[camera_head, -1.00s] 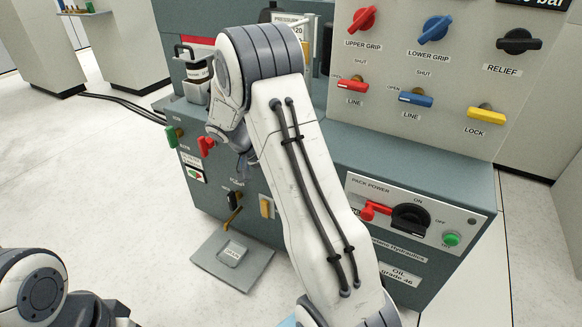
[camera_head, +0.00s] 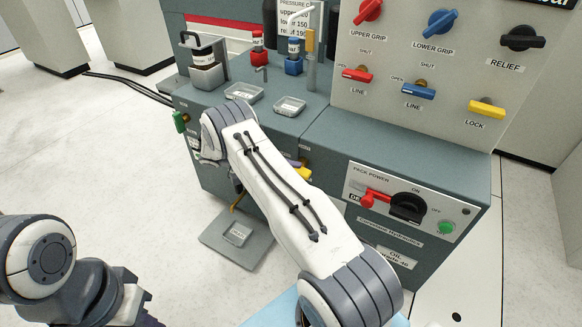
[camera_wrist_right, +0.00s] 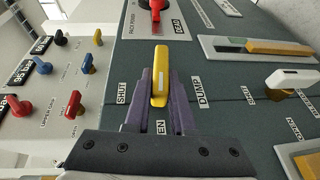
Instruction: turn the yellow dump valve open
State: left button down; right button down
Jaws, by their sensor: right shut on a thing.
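The yellow dump valve handle (camera_wrist_right: 161,76) stands between the purple fingers of my right gripper (camera_wrist_right: 161,97) in the right wrist view. The gripper is shut on it, and the handle lines up with the fingers. A SHUT label lies to its left, DUMP to its right, and a partly covered label ending in EN lies below. In the head view, the yellow handle (camera_head: 303,174) shows only in part at the cabinet front beside my right forearm, which hides the wrist.
The pack power panel (camera_head: 357,176) with a red lever and black knob is right of the handle. A white-topped lever (camera_wrist_right: 290,78) is close by in the wrist view. Small trays (camera_head: 289,106) and bottles stand on the bench. A grey floor plate (camera_head: 215,228) lies below.

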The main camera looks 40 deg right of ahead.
jog(key=shift+f+n+g+h, duration=0.2)
jog(key=shift+n+g+h, duration=0.1)
jog(key=shift+g+h, duration=0.1)
jog(key=shift+b, duration=0.35)
jog(key=c, duration=0.8)
grip_release()
jog(key=shift+o, duration=0.2)
